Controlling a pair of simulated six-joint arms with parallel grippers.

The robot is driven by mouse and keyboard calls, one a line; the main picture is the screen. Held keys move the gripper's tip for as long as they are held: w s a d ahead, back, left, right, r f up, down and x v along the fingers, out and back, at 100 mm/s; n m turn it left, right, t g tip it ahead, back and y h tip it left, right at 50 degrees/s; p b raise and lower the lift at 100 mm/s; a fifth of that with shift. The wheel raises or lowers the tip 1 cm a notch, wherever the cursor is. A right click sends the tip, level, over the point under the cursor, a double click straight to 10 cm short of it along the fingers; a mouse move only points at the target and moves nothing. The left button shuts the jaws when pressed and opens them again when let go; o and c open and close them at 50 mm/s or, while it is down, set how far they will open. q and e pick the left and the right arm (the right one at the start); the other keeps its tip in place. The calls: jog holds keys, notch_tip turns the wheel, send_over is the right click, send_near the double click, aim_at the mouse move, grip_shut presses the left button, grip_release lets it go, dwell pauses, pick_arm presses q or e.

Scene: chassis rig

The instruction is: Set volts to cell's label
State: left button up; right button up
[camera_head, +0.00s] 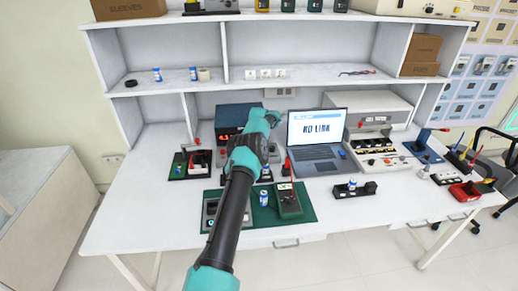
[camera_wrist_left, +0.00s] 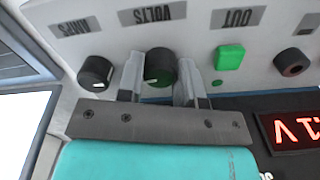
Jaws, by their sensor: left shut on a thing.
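The VOLTS knob (camera_wrist_left: 161,67) is dark and round with a white pointer mark, on a grey panel seen upside down in the left wrist view. My left gripper (camera_wrist_left: 160,84) has one finger on each side of this knob and is shut on it. A red lit display (camera_wrist_left: 293,130) is cut off at the right edge, so its full reading is hidden. In the head view my left gripper (camera_head: 268,118) is at the dark blue instrument (camera_head: 232,112), partly covering it. A blue-and-white cell (camera_head: 263,198) stands on the green mat; its label is too small to read.
A second dark knob (camera_wrist_left: 95,73) and a green OUT button (camera_wrist_left: 229,58) flank the VOLTS knob. A laptop (camera_head: 316,130) showing "NO LINK" is right of my gripper. Another cell (camera_head: 352,185) is at a black holder. The table's front left is clear.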

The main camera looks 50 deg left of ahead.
pick_arm(q)
jog(key=shift+m, duration=1.2)
jog(key=o, duration=0.9)
